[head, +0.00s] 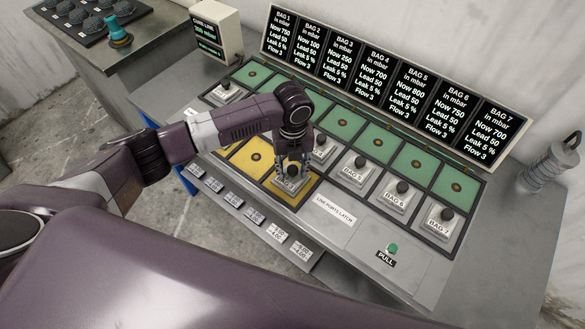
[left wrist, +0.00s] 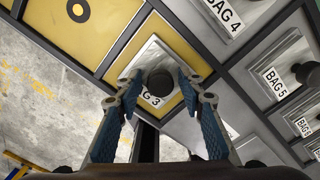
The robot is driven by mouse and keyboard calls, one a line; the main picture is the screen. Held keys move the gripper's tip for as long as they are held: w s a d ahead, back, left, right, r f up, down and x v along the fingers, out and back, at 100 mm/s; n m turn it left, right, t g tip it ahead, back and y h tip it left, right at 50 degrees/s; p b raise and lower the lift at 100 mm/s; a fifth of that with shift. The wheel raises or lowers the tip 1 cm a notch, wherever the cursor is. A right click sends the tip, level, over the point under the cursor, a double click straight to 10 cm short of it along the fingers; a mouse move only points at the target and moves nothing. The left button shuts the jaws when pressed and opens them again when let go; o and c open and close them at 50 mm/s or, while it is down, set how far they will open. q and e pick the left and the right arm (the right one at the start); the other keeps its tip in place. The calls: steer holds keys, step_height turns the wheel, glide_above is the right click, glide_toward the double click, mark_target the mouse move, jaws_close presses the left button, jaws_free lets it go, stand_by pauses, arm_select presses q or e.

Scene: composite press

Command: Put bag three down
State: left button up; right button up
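Bag three (head: 289,183) is a pale metal block with a black knob and a "BAG 3" label. It sits within a yellow square (head: 304,190) in the front row of the bench panel. My left gripper (head: 292,168) is directly above it, pointing down, with one finger on each side of the knob. In the left wrist view, bag three (left wrist: 152,62) lies on the yellow square, its knob between the blue finger pads with small gaps, so the fingers look open. The label is partly covered by a finger. My right gripper is not in view.
Blocks for bag 4 (head: 321,150), bag 5 (head: 356,170), bag 6 (head: 396,199) and bag 7 (head: 436,220) stand close to the right. An empty yellow square (head: 246,163) is on the left. A display board (head: 390,85) rises behind; a green pull knob (head: 393,248) is at front right.

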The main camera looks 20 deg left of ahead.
mark_target(293, 169)
arm_select(q)
steer(key=shift+r, duration=0.6)
step_height(293, 169, up, 11)
steer(key=b, duration=0.1)
steer(key=shift+b, duration=0.4)
steer(key=shift+d, duration=0.1)
stand_by(0.4)
